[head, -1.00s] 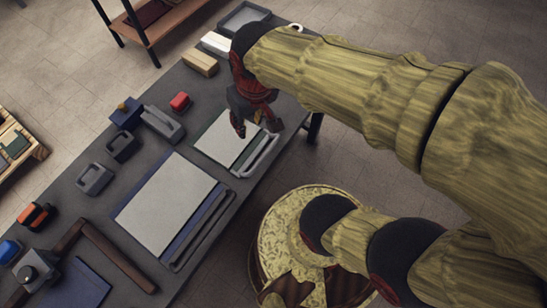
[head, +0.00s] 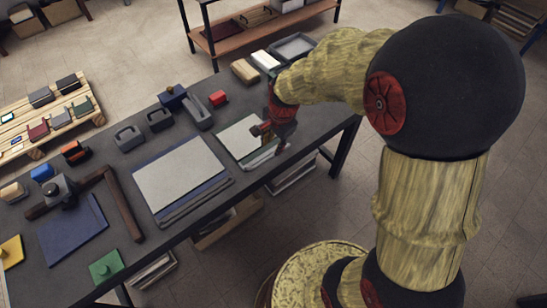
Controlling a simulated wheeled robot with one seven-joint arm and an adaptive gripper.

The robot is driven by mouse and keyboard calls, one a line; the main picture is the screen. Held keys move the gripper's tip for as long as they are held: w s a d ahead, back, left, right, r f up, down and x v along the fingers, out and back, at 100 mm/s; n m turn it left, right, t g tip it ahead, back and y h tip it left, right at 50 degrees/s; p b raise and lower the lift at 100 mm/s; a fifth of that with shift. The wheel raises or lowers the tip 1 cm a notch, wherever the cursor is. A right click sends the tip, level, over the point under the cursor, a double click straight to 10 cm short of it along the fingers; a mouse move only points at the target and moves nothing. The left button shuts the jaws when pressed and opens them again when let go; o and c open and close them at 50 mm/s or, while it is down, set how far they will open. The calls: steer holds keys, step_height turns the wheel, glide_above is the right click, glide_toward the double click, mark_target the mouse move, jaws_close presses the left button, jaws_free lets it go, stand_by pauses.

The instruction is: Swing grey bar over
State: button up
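A white sheet on a green-edged board (head: 238,136) lies on the dark table. A grey bar (head: 262,157) runs along that board's front edge. A larger white sheet on a blue board (head: 180,175) lies to its left, with another grey bar (head: 196,205) along its front edge. My gripper (head: 271,139) points down at the right part of the green-edged board, close to its grey bar. Its fingers are small and partly hide the board and bar. I cannot tell whether it touches the bar or how far apart the fingers are.
A grey holder (head: 198,112), a red block (head: 218,98) and a tan block (head: 245,71) stand behind the boards. A brown angled frame (head: 124,205) and a blue sheet (head: 73,234) lie at left. A grey tray (head: 293,46) is at the far end.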

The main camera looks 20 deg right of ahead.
mark_target(270, 156)
steer(key=f+b, duration=0.1)
steer(key=f, duration=0.1)
steer(key=w+f, duration=0.1)
steer(key=f, duration=0.2)
steer(key=f+b, duration=0.1)
steer(key=f, duration=0.1)
steer(key=shift+w+a+f+b, duration=0.15)
steer(key=shift+a+f+b, duration=0.05)
steer(key=shift+f+b, duration=0.1)
steer(key=shift+c, duration=1.2)
jaws_close()
